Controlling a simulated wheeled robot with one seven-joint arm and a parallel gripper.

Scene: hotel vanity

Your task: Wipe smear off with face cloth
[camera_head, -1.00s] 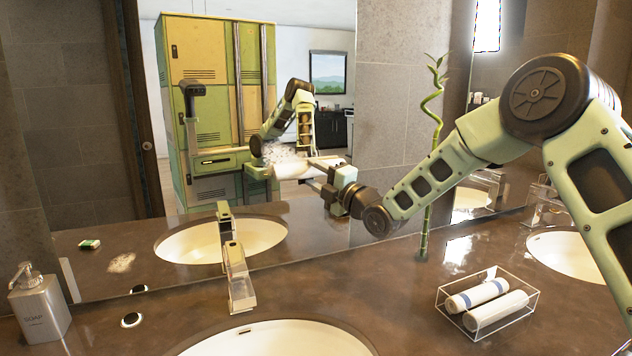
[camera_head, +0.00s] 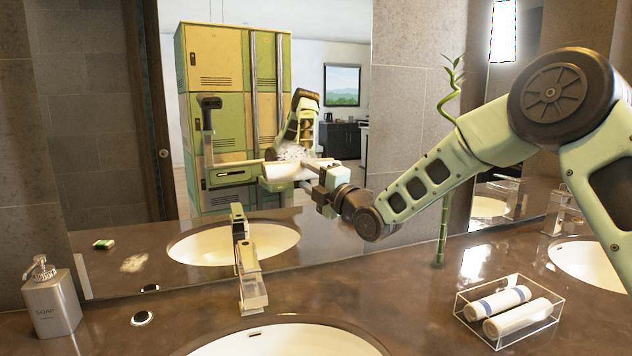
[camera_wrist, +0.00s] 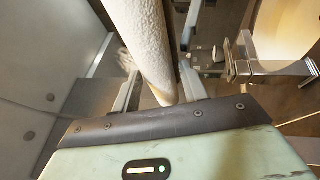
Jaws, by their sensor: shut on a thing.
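My gripper (camera_head: 318,182) is shut on a rolled white face cloth (camera_wrist: 145,40), held in the air in front of the mirror. The textured roll runs between the fingers in the wrist view. In the head view its outline blends with its reflection. A pale smear (camera_head: 134,263) shows in the mirror picture, left of the reflected basin. In the wrist view a pale patch (camera_wrist: 127,62), likely the smear, shows on the brown surface left of the cloth, partly hidden. The cloth looks apart from the surface.
A faucet (camera_head: 249,270) stands behind the near basin (camera_head: 285,340). A soap dispenser (camera_head: 51,298) stands at left. A clear tray (camera_head: 508,330) with two rolled cloths and a bamboo stalk (camera_head: 441,235) are at right. The mirror (camera_head: 340,230) borders the counter.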

